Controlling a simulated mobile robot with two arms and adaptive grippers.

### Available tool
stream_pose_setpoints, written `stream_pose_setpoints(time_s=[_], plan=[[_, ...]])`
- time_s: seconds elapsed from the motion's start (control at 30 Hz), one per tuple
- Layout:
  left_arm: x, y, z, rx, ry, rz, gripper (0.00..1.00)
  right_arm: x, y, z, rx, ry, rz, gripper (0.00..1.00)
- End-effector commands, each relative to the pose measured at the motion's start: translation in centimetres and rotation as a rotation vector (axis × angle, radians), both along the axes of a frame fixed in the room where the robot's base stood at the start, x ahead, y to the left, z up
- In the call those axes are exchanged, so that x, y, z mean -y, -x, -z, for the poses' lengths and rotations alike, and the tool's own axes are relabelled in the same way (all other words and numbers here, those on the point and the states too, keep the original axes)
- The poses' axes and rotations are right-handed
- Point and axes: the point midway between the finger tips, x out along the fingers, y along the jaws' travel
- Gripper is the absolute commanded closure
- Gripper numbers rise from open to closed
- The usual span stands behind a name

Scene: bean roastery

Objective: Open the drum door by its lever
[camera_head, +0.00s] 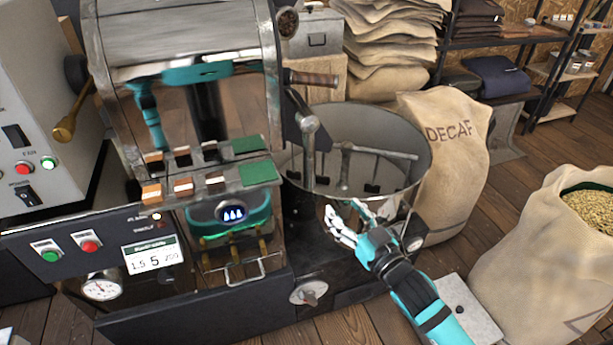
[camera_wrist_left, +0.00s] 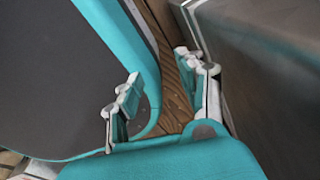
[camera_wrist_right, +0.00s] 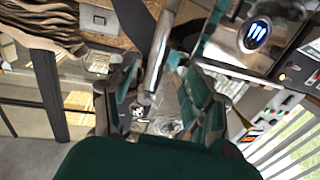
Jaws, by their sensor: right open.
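The roaster (camera_head: 180,50) stands at the left in the head view, with its drum front facing the round cooling pan (camera_head: 415,160). A wooden handle (camera_head: 312,79) sticks out to the right of the drum front. Below it a grey metal arm with a rounded end (camera_head: 307,122) hangs over the pan; I cannot tell which is the door lever. My right gripper (camera_head: 345,222) is open and empty at the pan's front rim, below and apart from both. In the right wrist view a metal bar (camera_wrist_right: 160,50) shows beyond its fingers. My left gripper (camera_wrist_left: 160,95) is open and empty, beside my own body.
A DECAF sack (camera_head: 450,150) stands right of the pan, and an open sack of beans (camera_head: 550,250) at the far right. A control panel (camera_head: 75,250) with buttons is at the lower left. Wooden floor (camera_head: 510,190) is clear between the sacks.

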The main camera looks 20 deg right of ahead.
Motion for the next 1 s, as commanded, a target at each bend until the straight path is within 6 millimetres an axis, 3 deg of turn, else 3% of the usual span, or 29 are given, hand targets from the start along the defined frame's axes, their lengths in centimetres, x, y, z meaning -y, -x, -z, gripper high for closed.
stream_pose_setpoints(time_s=[0.7,1.0], plan=[[0.2,-0.2,-0.4,0.004,0.003,-0.001,0.6,-2.7,-13.9,-0.1,-0.001,0.001,0.001,0.47],[0.3,-0.2,-0.3,0.004,0.004,-0.001,0.6,-3.2,-16.5,0.0,-0.002,0.001,0.0,0.47]])
